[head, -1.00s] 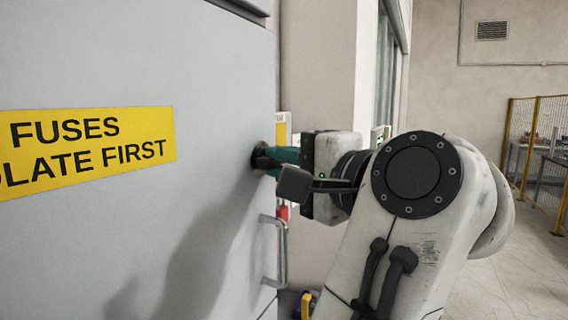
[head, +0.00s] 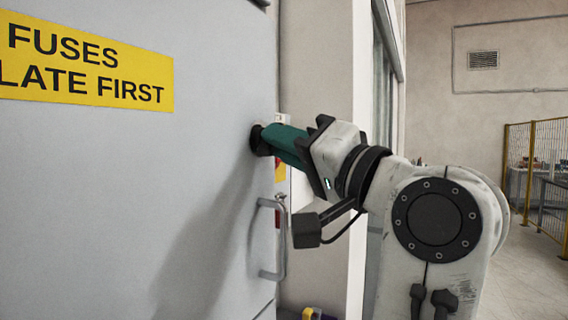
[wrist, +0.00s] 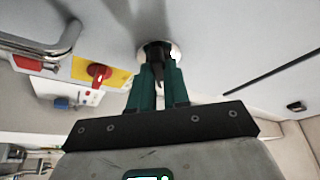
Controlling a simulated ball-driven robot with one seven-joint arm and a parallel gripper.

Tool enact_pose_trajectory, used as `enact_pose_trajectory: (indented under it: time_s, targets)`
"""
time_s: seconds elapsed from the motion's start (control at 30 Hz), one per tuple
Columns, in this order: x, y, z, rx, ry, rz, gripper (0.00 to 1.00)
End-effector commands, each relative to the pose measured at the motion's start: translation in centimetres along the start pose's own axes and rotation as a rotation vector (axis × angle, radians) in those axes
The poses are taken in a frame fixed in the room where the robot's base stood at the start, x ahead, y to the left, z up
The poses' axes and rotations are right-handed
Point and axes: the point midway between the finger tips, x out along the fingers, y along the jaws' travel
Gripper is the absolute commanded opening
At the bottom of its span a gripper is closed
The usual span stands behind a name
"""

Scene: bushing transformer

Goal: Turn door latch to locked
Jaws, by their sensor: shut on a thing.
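The door latch (head: 259,140) is a dark round piece on the grey cabinet door (head: 190,170), near its right edge. In the wrist view the latch (wrist: 157,62) is a black piece in front of a pale round plate, between my green fingers. My gripper (head: 274,141) reaches it from the right and is shut on it; it also shows in the wrist view (wrist: 157,80). The fingers and the hand's shadow hide part of the latch, and I cannot tell whether it stands at locked.
A metal D-shaped handle (head: 272,240) stands out from the door just below the latch. Beside the door, a red rotary switch on a yellow plate (wrist: 98,74) shows in the wrist view. A yellow FUSES sign (head: 85,65) is on the door. A yellow-framed fence (head: 540,165) stands far right.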

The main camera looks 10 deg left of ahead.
Motion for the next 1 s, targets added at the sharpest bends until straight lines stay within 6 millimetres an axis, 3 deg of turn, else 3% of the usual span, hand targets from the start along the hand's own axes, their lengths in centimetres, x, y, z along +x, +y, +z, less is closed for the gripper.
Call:
enact_pose_trajectory:
  time_s: [0.03, 0.6, 1.0]
  targets:
    - [-0.18, 0.74, 0.37, -0.042, -0.003, -0.011, 0.0]
    - [-0.05, 1.13, 0.16, -0.52, -0.005, -0.209, 0.0]
    - [0.11, 1.06, -0.02, -0.713, -0.007, -0.292, 0.0]
